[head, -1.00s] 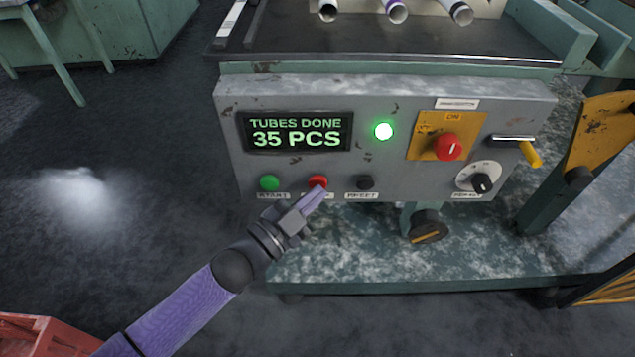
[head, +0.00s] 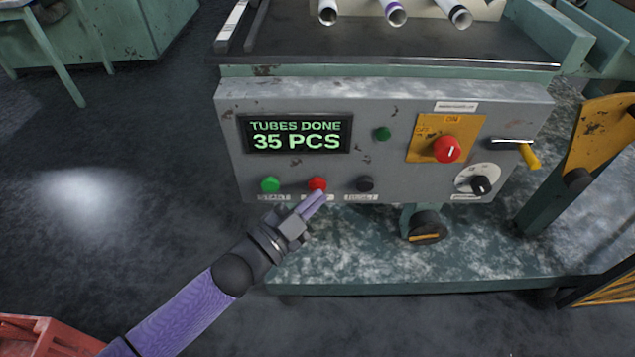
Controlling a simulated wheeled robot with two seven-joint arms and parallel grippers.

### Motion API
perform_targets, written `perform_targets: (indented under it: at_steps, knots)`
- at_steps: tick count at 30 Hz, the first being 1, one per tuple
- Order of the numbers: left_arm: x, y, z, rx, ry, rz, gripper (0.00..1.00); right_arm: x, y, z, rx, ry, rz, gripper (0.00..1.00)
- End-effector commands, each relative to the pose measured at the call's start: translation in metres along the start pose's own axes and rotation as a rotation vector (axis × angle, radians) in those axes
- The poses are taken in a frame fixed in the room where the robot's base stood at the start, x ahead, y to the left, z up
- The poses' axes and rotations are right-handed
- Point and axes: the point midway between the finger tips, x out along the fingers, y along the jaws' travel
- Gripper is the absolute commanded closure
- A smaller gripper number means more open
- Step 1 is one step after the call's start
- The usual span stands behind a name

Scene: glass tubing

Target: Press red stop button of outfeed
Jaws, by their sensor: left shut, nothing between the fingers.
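The red stop button (head: 317,184) sits in the lower row of the grey control panel (head: 300,102), between a green button (head: 269,184) and a black button (head: 365,184). My left gripper (head: 318,198) is shut and empty, its fingertips just below and in front of the red button, with a small gap visible. The label under the red button is partly hidden by the fingers. The round indicator lamp (head: 382,134) is dark green and unlit. The display (head: 296,134) reads TUBES DONE 35 PCS. My right gripper is not in view.
Several tubes (head: 395,14) lie above. A red crate (head: 45,337) is at lower left. The floor left of the panel is clear.

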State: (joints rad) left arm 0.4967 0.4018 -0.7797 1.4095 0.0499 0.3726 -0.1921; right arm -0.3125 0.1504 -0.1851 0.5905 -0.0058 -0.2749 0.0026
Motion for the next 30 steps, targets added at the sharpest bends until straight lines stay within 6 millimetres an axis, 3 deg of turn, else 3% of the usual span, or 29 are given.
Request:
perform_targets:
  at_steps: [14, 30]
  knots:
    - [-0.008, 0.005, -0.007, 0.000, 0.001, 0.000, 1.00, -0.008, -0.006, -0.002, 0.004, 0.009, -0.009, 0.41]
    - [-0.040, 0.029, -0.031, 0.001, 0.002, -0.001, 1.00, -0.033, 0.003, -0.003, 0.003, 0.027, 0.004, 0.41]
